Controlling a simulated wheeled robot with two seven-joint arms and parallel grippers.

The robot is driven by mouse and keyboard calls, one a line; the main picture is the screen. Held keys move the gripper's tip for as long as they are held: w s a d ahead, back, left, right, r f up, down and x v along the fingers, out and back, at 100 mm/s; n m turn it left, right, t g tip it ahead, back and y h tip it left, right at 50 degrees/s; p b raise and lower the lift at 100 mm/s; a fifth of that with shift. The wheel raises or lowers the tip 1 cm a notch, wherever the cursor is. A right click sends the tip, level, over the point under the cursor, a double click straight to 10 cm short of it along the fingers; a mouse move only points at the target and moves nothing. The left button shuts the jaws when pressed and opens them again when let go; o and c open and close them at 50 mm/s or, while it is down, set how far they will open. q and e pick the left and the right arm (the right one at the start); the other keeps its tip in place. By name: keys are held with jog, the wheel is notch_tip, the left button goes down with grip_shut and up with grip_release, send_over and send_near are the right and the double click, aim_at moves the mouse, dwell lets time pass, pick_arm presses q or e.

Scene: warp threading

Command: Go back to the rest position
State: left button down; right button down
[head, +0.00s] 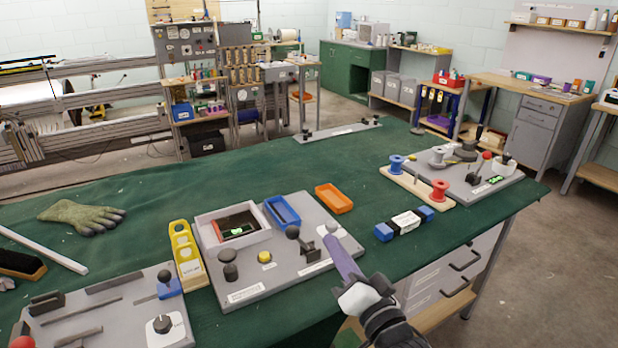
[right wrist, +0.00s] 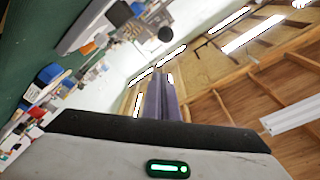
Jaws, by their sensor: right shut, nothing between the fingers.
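My right gripper (head: 331,241) reaches in from the lower right in the head view. Its long purple fingers are together with nothing between them, over the right edge of the grey centre board (head: 262,287). The right wrist view shows the same shut purple fingers (right wrist: 159,75), with wall and ceiling beyond them. I cannot tell how high the fingertips are above the board. My left gripper is not in view.
The green-covered table (head: 300,165) holds a blue tray (head: 282,211), an orange tray (head: 333,198), a yellow holder (head: 185,248), a red spool (head: 439,189) and a blue-ended block (head: 405,222). A green glove-like hand (head: 82,215) lies left. The table's far middle is mostly clear.

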jog(key=s+d+f+n+g+h, duration=0.1)
jog(key=s+d+f+n+g, duration=0.1)
jog(key=s+f, duration=0.45)
jog(key=s+d+f+n+g+h, duration=0.15)
jog(key=s+f, duration=0.25)
jog(key=f, duration=0.6)
jog(key=s+d+f+n+g, duration=0.2)
jog(key=s+f, duration=0.4)
jog(key=s, duration=0.3)
jog(key=s+d+f+n+g+h, duration=0.1)
jog(key=s+f+n+g, duration=0.1)
jog(key=s+f+g, duration=0.2)
jog(key=s+f, duration=0.3)
jog(key=s, duration=0.3)
jog(key=shift+d+f, duration=0.15)
jog(key=shift+d, duration=0.2)
